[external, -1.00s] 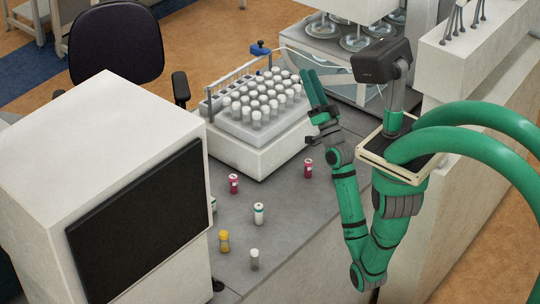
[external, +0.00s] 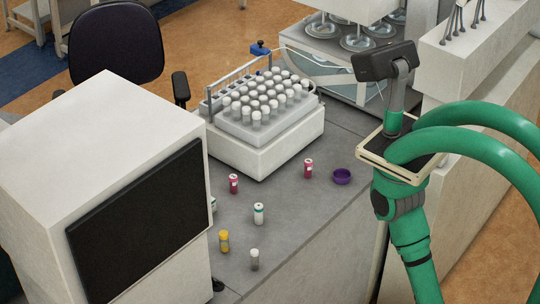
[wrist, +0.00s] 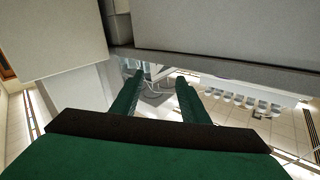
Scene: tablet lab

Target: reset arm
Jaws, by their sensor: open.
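My gripper (wrist: 160,97) shows in the wrist view as two green fingers set well apart, with nothing between them. It is open and empty. In the external view my arm hangs down at the right, beside the bench, and the gripper itself is out of that view. The wrist view looks past the fingers to grey and white furniture surfaces and a pale floor.
On the grey bench (external: 310,215) stand a purple bowl (external: 342,176), two red vials (external: 308,168) (external: 233,184), a white vial (external: 259,214), a yellow vial (external: 224,241) and a grey vial (external: 254,260). A tube rack (external: 262,140) stands behind. A white box-shaped machine (external: 110,140) stands left.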

